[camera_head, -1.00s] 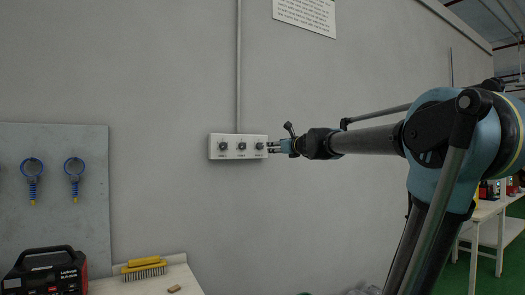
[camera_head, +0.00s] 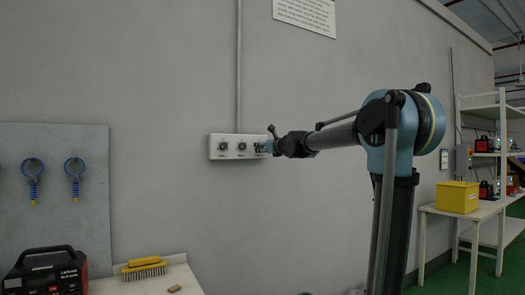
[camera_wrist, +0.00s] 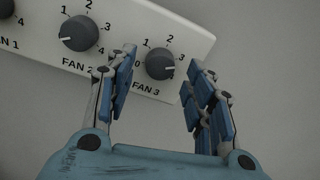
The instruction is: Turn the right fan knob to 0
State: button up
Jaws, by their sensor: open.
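A white fan panel (camera_head: 231,155) with three dark knobs is on the grey wall. The right knob, labelled FAN 3 (camera_wrist: 159,64), shows in the wrist view. Its white mark points right, toward the 3 and 4 side; the 4 is not clearly visible. My gripper (camera_wrist: 160,60) is open, with one finger left of this knob and one right of it. A gap shows on both sides. Whether the fingertips reach knob depth is unclear.
The FAN 2 knob (camera_wrist: 79,33) is close to my left finger, its mark pointing left. A conduit (camera_head: 238,70) runs up the wall above the panel. Below left, a bench holds a yellow brush (camera_head: 144,266) and a red-black charger (camera_head: 46,275). The wall around the panel is clear.

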jog(key=shift+x, duration=0.75)
jog(key=c, duration=1.1)
